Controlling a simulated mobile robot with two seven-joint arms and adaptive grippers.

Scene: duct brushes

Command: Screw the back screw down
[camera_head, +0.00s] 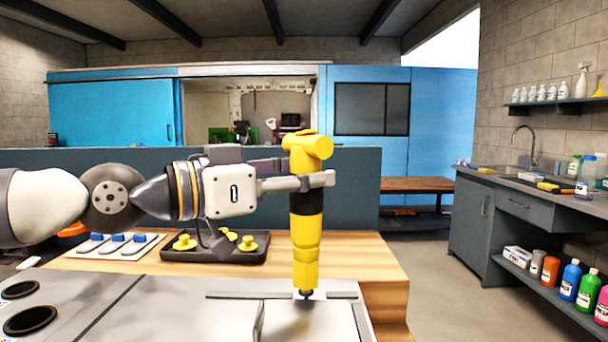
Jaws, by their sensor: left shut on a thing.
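My left gripper (318,181) comes in from the left and is shut on a yellow power screwdriver (306,250) with a black band. The screwdriver stands upright, its dark bit pointing down. The bit's tip is at the back strip of a pale metal panel (338,318) on the work surface. Whether the tip touches the panel is hard to tell. I cannot make out the back screw; the tip may hide it. My right gripper is not in view.
A black tray (168,254) with several yellow knobs (247,243) lies behind the grey surface. White pieces with blue tops (118,238) lie left of it. Two dark round openings (30,320) are at the front left. A sink counter (515,205) stands right, beyond open floor.

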